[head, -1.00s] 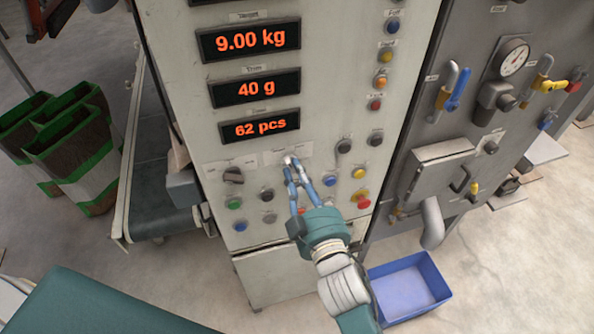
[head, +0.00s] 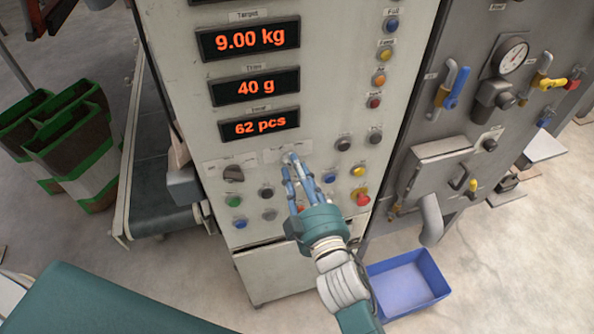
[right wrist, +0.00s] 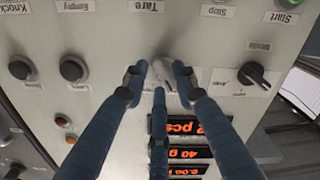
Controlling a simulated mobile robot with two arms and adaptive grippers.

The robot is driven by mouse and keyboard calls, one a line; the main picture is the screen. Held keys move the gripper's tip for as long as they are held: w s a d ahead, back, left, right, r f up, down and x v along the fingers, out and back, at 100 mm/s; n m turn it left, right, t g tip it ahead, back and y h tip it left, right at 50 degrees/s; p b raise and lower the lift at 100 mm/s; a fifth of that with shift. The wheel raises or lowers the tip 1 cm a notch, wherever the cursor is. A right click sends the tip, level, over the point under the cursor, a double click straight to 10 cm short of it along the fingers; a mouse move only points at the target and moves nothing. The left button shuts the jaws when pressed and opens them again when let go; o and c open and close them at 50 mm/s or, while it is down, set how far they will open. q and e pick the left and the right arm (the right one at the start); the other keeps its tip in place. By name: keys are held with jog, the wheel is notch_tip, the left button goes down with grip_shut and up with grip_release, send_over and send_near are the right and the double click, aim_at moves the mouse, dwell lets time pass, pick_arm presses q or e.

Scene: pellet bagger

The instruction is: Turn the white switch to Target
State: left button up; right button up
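The white switch (head: 288,157) sits on the pale control panel, below the 62 pcs display. It also shows between the fingertips in the right wrist view (right wrist: 161,66), partly hidden, so its pointing direction is unclear. My right gripper (head: 292,164) has its blue fingers at the panel, around the switch; in the right wrist view its fingertips (right wrist: 158,76) stand on either side of the switch, with a third finger below. Whether they press on it cannot be told. The display labelled Target (head: 249,40) reads 9.00 kg. My left gripper is not in view.
A black rotary knob (head: 233,173) sits left of the switch, and several coloured buttons lie below and to the right. Grey machinery with valves and a gauge (head: 513,57) stands to the right. A blue bin (head: 440,282) is on the floor. Green-rimmed bins (head: 60,135) stand left.

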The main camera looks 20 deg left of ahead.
jog(key=shift+s, duration=0.1)
jog(key=v, duration=1.2)
dwell(0.4)
